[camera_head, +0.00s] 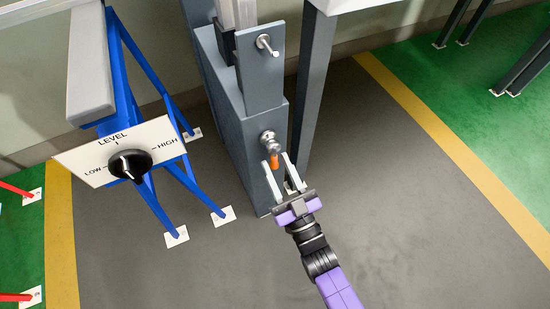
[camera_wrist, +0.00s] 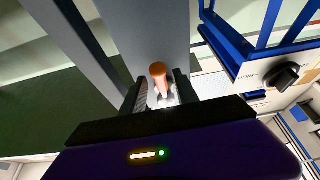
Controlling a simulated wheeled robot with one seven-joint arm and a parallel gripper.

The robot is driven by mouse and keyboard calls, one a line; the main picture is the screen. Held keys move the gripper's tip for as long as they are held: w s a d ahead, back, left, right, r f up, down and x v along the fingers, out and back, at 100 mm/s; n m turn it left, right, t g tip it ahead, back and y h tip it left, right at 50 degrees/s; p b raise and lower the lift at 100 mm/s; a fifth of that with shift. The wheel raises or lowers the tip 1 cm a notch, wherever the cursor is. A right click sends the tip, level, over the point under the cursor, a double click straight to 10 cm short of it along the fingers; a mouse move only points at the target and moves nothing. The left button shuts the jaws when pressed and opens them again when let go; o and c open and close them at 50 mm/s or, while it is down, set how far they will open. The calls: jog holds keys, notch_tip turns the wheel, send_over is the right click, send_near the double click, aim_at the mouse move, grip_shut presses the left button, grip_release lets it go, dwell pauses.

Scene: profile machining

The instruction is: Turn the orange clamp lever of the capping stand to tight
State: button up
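The orange clamp lever (camera_head: 274,160) hangs downward from a round metal hub (camera_head: 268,139) on the front of the grey capping stand (camera_head: 237,140). My gripper (camera_head: 282,171) is just in front of it, with its two fingers apart, one on each side of the lever. In the wrist view the orange lever (camera_wrist: 158,72) shows between the two fingertips (camera_wrist: 160,90), with a gap on both sides. I cannot tell whether either finger touches it. The lower part of the lever and hub is partly hidden by the fingers.
A white panel (camera_head: 80,160) marked LEVEL, LOW and HIGH, with a black knob (camera_head: 130,165), stands on a blue frame (camera_head: 122,80) at left. A metal pin (camera_head: 266,44) sticks out higher on the stand. A grey table leg (camera_head: 312,90) is close at right.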

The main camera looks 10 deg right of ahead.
jog(key=v, duration=0.6)
jog(key=shift+p, duration=0.4)
jog(key=shift+w+f, duration=0.1)
jog(key=s+d+r+m+g+h, duration=0.15)
jog(key=s+d+r, duration=0.25)
jog(key=s, duration=0.5)
jog(key=s+d+r+m+g+h, duration=0.1)
jog(key=s+d+r+g+h, duration=0.25)
jog(key=s, duration=0.45)
jog(key=s+d+r+m+g+h, duration=0.1)
jog(key=s+d+r+h, duration=0.1)
jog(key=s+d+r, duration=0.5)
notch_tip(320, 180, up, 30)
jog(key=s+a+p, duration=0.1)
jog(key=s+p, duration=0.1)
jog(key=p, duration=3.1)
jog(key=shift+s+a+r+g, duration=0.15)
jog(key=shift+s+a+g, duration=0.15)
jog(key=shift+a, duration=0.05)
